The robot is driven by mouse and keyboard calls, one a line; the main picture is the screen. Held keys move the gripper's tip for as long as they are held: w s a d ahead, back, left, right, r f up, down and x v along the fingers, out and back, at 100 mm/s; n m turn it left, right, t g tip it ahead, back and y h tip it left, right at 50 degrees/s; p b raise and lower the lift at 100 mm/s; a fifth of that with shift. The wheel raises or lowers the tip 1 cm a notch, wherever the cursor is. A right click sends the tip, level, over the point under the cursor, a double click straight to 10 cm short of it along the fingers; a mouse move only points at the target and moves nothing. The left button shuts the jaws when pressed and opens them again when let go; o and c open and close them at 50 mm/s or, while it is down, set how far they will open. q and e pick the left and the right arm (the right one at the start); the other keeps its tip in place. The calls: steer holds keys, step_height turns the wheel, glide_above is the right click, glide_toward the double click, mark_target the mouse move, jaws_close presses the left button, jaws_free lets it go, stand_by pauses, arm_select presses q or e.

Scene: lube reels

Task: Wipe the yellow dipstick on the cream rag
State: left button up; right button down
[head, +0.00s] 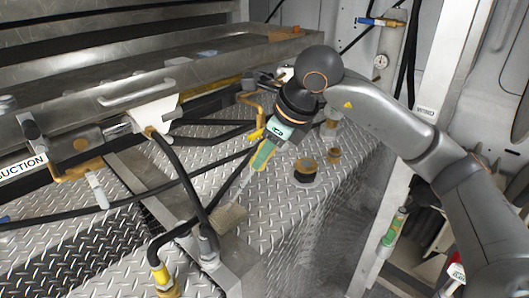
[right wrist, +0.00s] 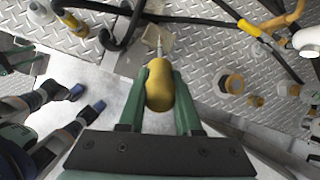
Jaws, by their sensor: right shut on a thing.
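My right gripper (head: 262,155) is shut on the yellow handle of the dipstick, with its green fingers on both sides. The yellow dipstick (right wrist: 160,88) shows best in the right wrist view, where its thin metal rod points away from the gripper. The small cream rag (head: 230,217) lies on the diamond-plate deck; it also shows in the right wrist view (right wrist: 153,37). The rod's lower end is at the rag in both views; I cannot tell whether it touches. My left gripper (right wrist: 87,100) appears at the left of the right wrist view, its blue-tipped fingers apart and empty.
Black hoses (head: 180,172) cross the deck left of the rag, one ending in a yellow-collared fitting (head: 161,275). Brass-coloured caps (head: 306,170) stand right of the rag. A metal tray with a handle (head: 137,93) is behind. Diamond plate (head: 265,235) is bare in front.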

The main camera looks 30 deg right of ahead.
steer(key=shift+f+b, duration=0.6)
stand_by(1.0)
steer(key=shift+s+f, duration=0.1)
steer(key=shift+s, duration=0.1)
steer(key=shift+s+d+b, duration=0.2)
steer(key=shift+s+b, duration=0.1)
steer(key=shift+s, duration=0.1)
steer(key=shift+w, duration=0.15)
steer(key=shift+w+a, duration=0.25)
steer(key=shift+w, duration=0.15)
step_height(320, 180, up, 7)
steer(key=p, duration=0.5)
steer(key=shift+r, duration=0.2)
stand_by(0.5)
